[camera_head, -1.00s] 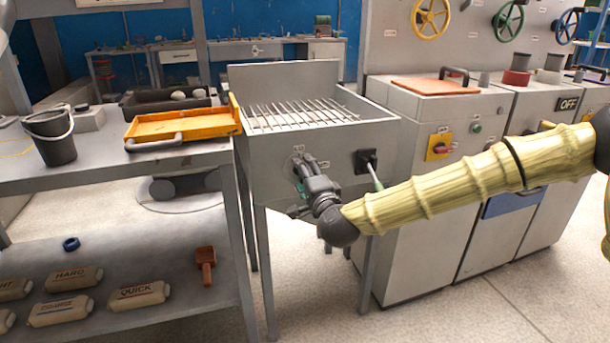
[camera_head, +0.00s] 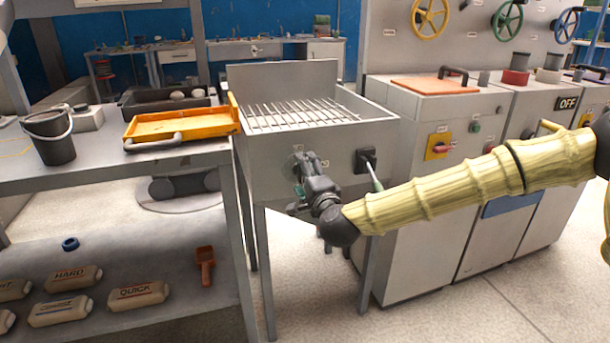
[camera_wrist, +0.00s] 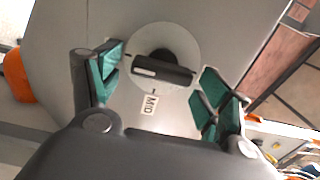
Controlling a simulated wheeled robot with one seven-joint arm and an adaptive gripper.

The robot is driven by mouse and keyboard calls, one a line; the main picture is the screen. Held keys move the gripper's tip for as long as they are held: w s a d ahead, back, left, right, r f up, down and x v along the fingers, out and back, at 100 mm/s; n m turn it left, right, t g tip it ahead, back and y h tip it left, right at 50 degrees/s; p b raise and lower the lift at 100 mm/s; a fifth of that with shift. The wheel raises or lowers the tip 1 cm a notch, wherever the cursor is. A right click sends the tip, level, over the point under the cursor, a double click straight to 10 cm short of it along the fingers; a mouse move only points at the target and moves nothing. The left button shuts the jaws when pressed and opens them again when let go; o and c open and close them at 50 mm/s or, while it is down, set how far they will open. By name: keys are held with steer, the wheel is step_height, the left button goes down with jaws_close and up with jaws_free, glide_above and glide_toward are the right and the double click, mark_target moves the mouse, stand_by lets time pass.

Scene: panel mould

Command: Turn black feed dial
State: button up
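The black feed dial (camera_wrist: 163,70) is a dark bar-shaped knob with a light line along it. It sits on a round pale plate (camera_wrist: 188,42) on a grey metal panel, with a "MID" label (camera_wrist: 149,104) beside it. My gripper (camera_wrist: 163,80) is open, with one green-padded finger on each side of the dial, and the wrist view shows gaps between pads and knob. In the head view my gripper (camera_head: 307,164) is in front of the hopper's front panel (camera_head: 275,180) and hides the dial.
A black switch box (camera_head: 365,160) with a pale-tipped lever is just right of my gripper. The hopper has a bar grate (camera_head: 300,114) on top. A workbench with a yellow tray (camera_head: 180,125) stands left, and white cabinets (camera_head: 415,200) stand right.

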steer(key=shift+s, duration=0.15)
steer(key=v, duration=1.1)
steer(key=shift+s, duration=0.3)
steer(key=shift+d, duration=0.1)
steer(key=s+f+n+g, duration=0.25)
steer(key=s+f, duration=0.25)
steer(key=f, duration=0.6)
steer(key=s+f+n+g, duration=0.25)
steer(key=s+f, duration=0.25)
steer(key=f, duration=0.6)
steer(key=s+f+n+g, duration=0.2)
steer(key=s+f+g, duration=0.25)
steer(key=f, duration=0.65)
steer(key=s+d+f+n+g+h, duration=0.25)
steer(key=s+d+f, duration=0.35)
steer(key=s, duration=0.3)
steer(key=s+d+f+n+g+h, duration=0.1)
steer(key=s+d+f+n+g, duration=0.15)
steer(key=s+d+f, duration=0.45)
steer(key=s+d+f+n+g+h, duration=0.25)
steer(key=s+d+f, duration=0.2)
steer(key=s, duration=0.55)
step_height(320, 180, up, 28)
steer(key=d+p, duration=0.1)
steer(key=p, duration=2.6)
steer(key=shift+p, duration=0.4)
